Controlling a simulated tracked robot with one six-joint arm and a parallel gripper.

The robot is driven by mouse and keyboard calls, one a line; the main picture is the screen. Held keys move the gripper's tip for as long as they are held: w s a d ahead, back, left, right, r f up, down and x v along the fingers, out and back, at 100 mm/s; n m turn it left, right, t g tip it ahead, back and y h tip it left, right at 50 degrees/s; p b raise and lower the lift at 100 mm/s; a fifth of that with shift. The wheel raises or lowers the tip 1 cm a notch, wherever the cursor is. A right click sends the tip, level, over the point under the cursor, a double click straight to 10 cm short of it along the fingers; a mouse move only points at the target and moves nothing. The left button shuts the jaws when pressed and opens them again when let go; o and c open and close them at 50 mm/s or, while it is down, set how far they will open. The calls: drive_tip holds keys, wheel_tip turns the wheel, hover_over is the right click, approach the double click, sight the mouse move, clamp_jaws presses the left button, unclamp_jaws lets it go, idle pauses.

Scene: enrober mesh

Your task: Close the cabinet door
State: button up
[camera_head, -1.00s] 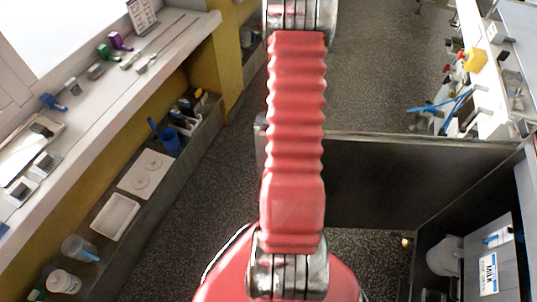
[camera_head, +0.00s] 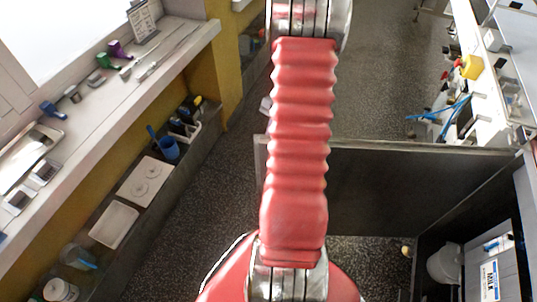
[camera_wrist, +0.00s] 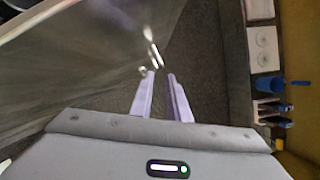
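The cabinet door is a dark flat panel (camera_head: 400,185), standing open and jutting left from the dark cabinet (camera_head: 440,235) on the right. In the wrist view the door (camera_wrist: 80,60) fills the upper left, with a shiny metal handle (camera_wrist: 155,54) near its free edge. My gripper (camera_wrist: 160,74) has two pale lavender fingers with a gap between them and nothing held. Its tips appear just below the handle in the picture; I cannot tell whether they touch it. My red arm hides part of the door's free end in the head view, and my gripper is hidden there.
A long counter (camera_head: 130,85) with small items runs along the left. Below it, a low shelf holds a blue cup (camera_head: 168,149), a white tray (camera_head: 114,224) and a jar. Speckled floor (camera_head: 205,185) is clear between shelf and door. Inside the cabinet are a grey pot (camera_head: 445,264) and a milk carton.

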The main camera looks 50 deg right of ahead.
drive_tip(key=v, duration=0.5)
